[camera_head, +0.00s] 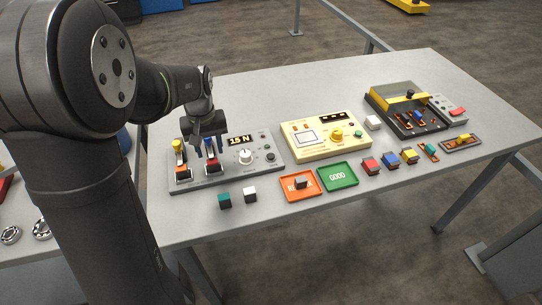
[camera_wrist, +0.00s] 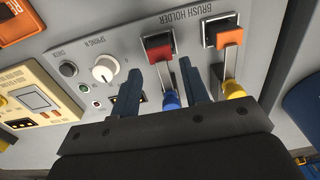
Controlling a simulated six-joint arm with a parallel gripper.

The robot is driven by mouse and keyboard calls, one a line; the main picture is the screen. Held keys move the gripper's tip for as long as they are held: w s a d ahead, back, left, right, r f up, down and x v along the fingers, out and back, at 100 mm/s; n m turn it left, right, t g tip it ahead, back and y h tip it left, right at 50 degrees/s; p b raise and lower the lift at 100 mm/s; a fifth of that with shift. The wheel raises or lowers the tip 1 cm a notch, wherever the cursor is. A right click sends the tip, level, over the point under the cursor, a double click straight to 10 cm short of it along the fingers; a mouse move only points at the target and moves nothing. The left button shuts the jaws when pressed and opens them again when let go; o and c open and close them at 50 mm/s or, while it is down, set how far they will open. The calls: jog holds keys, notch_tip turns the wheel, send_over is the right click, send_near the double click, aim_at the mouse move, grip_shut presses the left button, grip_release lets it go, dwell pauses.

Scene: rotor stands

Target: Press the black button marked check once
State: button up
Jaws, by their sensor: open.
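The black check button (camera_wrist: 68,69) sits on the grey brush holder panel (camera_wrist: 110,45) below the CHECK label in the wrist view. In the head view the button (camera_head: 270,157) is small at the panel's right end, beside the white knob (camera_head: 245,157). My gripper (camera_head: 209,151) is open above the panel's left part. In the wrist view my gripper (camera_wrist: 160,65) has its fingers on either side of a blue-tipped lever (camera_wrist: 171,98) by a red block. I cannot tell whether they touch it. The button lies well to one side of the fingers.
A yellow-tipped lever (camera_wrist: 233,88) with an orange block stands beside the blue one. A cream tester (camera_head: 325,136) stands right of the panel. Orange (camera_head: 290,192) and green (camera_head: 338,177) trays and small blocks lie in front. The table's far left is clear.

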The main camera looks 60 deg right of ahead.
grip_shut()
dwell(1.5)
